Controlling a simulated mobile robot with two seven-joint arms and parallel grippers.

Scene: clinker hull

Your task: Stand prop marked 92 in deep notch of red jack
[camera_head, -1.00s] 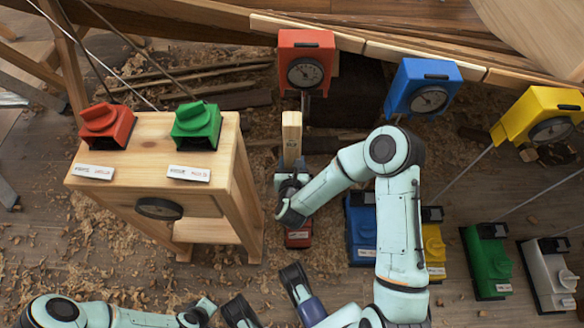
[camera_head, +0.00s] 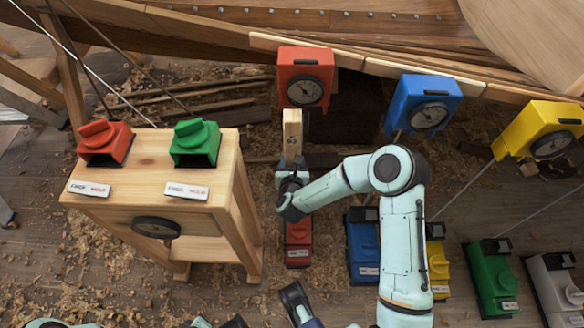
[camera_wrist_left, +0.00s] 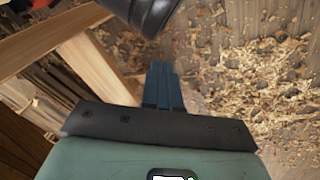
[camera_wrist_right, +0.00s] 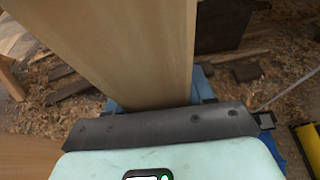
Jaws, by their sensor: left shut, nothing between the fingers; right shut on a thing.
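The prop is a pale wooden post (camera_head: 292,128), roughly upright in the head view; its number is not readable. My right gripper (camera_head: 292,180) is shut on it. In the right wrist view the prop (camera_wrist_right: 135,45) is a broad plank rising from the fingers. The red jack (camera_head: 298,242) stands on the floor just below my right gripper in the picture. Its notches and the prop's foot are hidden by my gripper and forearm, so I cannot tell whether they touch. My left gripper (camera_wrist_left: 162,80) is shut and empty above the shavings-strewn floor in its wrist view.
A wooden stand (camera_head: 150,185) with red and green switches is at left. Red (camera_head: 306,62), blue (camera_head: 420,92) and yellow (camera_head: 540,118) gauge boxes line the hull plank. Blue (camera_head: 362,240), yellow (camera_head: 437,262), green (camera_head: 490,270) and pale (camera_head: 553,283) jacks stand at right.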

